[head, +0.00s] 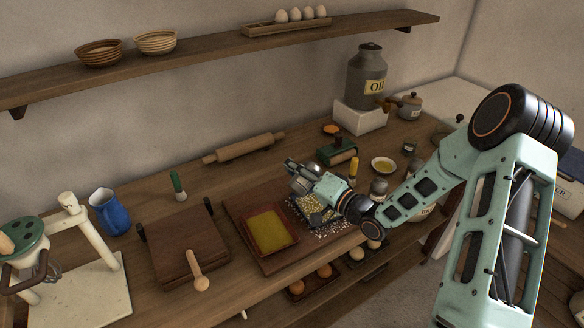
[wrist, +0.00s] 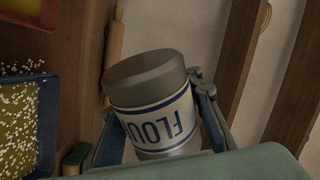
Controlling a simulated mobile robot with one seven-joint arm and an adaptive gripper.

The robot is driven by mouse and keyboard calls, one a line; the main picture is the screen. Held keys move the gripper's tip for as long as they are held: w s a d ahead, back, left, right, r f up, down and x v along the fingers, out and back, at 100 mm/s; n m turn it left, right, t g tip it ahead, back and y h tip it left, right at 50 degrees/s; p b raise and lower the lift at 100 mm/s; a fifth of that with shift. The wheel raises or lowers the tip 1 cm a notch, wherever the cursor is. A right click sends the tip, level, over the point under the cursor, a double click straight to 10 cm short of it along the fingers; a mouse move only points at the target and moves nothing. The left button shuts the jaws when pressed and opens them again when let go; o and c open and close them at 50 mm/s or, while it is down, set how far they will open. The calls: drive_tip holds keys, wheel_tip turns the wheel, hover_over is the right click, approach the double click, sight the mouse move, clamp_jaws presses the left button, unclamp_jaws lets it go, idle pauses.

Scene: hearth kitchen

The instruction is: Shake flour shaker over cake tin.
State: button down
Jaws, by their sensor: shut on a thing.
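My gripper (head: 304,177) hovers above the wooden board on the worktop, at the upper left of a dark blue tin (head: 320,216). It is shut on a grey metal shaker (wrist: 146,80) with a white, blue-lettered FLOUR label, upside down in the wrist view. The shaker looks tipped over, its grey end pointing away from the fingers. The blue tin holds something yellow dusted with white specks, and it shows at the left of the wrist view (wrist: 46,130). The arm and gripper partly hide the tin in the head view. A red-brown tin (head: 292,242) with a plain yellow filling sits left of it.
White specks lie on the board (head: 236,212) around the blue tin. A green-handled tool (head: 338,152), a yellow-topped bottle (head: 354,170) and a bowl (head: 383,165) stand behind and right. A rolling pin (head: 243,148) lies near the wall, below a shelf (head: 210,46).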

drive_tip(key=shift+s+a+r+n+b, duration=0.1)
drive_tip(key=shift+r+n+b, duration=0.1)
drive_tip(key=shift+n+b, duration=1.8)
drive_tip(key=shift+s+r+n+b, duration=0.1)
drive_tip(key=shift+r+n+b, duration=0.15)
drive_tip(key=shift+n+b, duration=1.75)
drive_tip(key=shift+a+r+n+b, duration=0.1)
drive_tip(key=shift+r+n+b, duration=0.1)
drive_tip(key=shift+n+b, duration=1.8)
drive_tip(key=shift+n+p, duration=0.3)
